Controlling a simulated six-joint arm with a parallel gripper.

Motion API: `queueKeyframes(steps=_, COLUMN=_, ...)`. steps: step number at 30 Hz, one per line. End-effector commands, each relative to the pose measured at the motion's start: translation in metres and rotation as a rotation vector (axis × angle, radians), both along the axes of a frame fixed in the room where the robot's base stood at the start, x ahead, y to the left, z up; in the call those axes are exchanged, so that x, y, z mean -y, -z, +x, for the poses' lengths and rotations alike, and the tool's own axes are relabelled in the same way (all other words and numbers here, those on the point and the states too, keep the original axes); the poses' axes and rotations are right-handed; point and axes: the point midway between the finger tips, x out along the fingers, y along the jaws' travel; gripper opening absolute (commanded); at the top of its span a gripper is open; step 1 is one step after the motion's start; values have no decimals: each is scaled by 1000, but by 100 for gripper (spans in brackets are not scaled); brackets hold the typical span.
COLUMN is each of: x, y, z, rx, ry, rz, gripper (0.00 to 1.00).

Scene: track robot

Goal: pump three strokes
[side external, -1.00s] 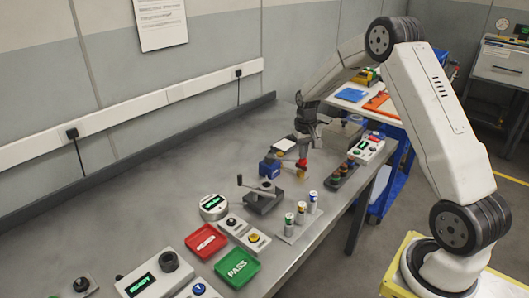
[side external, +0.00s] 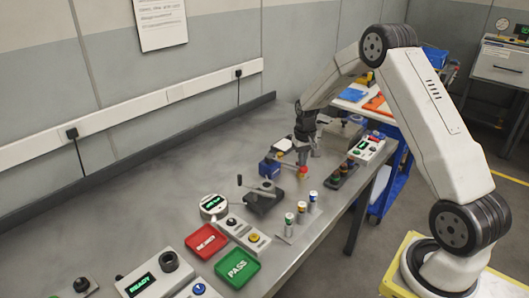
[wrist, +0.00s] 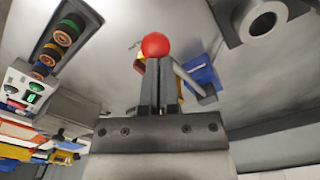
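The pump appears to be the unit with a red ball knob (side external: 303,170) and a blue body (side external: 268,168) on the bench. In the wrist view the red ball (wrist: 155,45) sits just beyond my fingertips, with the blue part (wrist: 203,75) to its right and a little yellow behind the fingers. My gripper (side external: 306,153) points down over the knob. In the wrist view its fingers (wrist: 158,85) are close together, with nothing clearly held between them. Whether the tips touch the ball is hard to tell.
A dark tray (side external: 342,174) of coloured round pieces and a box with a green display (side external: 366,150) stand to the right. A grey crank fixture (side external: 264,195) and several small cylinders (side external: 301,212) stand nearer the camera. Red (side external: 206,241) and green (side external: 237,268) trays lie in front.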

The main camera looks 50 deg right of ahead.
Motion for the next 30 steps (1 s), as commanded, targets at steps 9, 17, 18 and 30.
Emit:
queueKeyframes(steps=9, x=0, y=10, z=0, rx=0, ry=0, rz=0, gripper=0)
queueKeyframes(steps=17, x=0, y=17, z=0, rx=1, ry=0, rz=0, gripper=0)
queueKeyframes(steps=18, x=0, y=18, z=1, rx=1, ry=0, rz=0, gripper=0)
queueKeyframes(steps=30, x=0, y=26, z=0, rx=1, ry=0, rz=0, gripper=0)
